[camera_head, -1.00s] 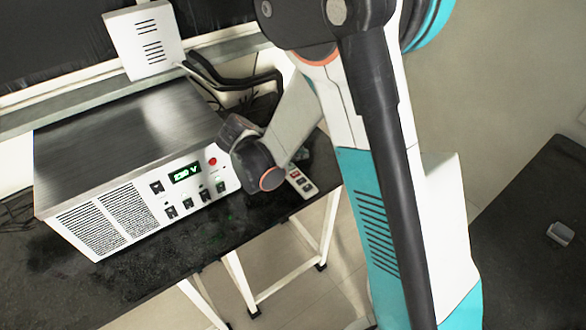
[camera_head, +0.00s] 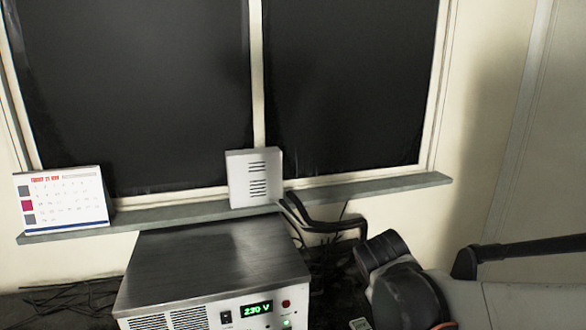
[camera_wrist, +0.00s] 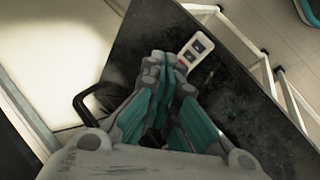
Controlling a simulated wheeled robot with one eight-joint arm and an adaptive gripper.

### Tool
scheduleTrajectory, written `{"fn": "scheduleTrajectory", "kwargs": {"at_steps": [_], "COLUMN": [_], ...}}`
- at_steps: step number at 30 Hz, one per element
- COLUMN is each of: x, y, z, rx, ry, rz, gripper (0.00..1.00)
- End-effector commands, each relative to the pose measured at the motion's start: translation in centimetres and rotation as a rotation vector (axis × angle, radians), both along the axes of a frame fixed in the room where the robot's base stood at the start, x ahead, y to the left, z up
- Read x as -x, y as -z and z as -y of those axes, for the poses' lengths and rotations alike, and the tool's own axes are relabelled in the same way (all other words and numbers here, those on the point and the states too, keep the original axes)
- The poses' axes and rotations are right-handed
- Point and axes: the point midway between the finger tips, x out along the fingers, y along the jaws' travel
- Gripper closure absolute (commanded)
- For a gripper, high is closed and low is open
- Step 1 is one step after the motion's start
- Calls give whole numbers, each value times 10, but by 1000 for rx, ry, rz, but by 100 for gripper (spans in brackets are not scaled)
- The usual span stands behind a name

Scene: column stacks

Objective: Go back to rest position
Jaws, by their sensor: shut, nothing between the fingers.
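My gripper (camera_wrist: 168,62) shows in the wrist view with its grey and teal fingers drawn together and nothing held between them. It is over the dark table top (camera_wrist: 235,105), beside a white remote-like strip with dark buttons (camera_wrist: 195,50). I cannot tell how high above the table it is. In the head view my arm comes in from the lower right, and the gripper itself is out of that picture.
The power supply (camera_head: 215,265), reading 230 V, stands left of my arm. Black cables (camera_head: 325,225) lie behind it. A windowsill (camera_head: 400,186) holds a white box (camera_head: 254,178) and a calendar (camera_head: 68,200). White table legs (camera_wrist: 285,85) show at right.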

Motion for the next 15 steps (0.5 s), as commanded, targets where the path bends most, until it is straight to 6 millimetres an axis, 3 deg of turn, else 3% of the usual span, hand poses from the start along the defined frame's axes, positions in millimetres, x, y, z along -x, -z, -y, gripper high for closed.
{"fn": "scheduleTrajectory", "kwargs": {"at_steps": [6,15], "x": [42,97], "y": [-25,-45], "z": [-1,-11], "rx": [-181,-437], "ry": [123,308], "rz": [96,225], "gripper": [100,100]}}
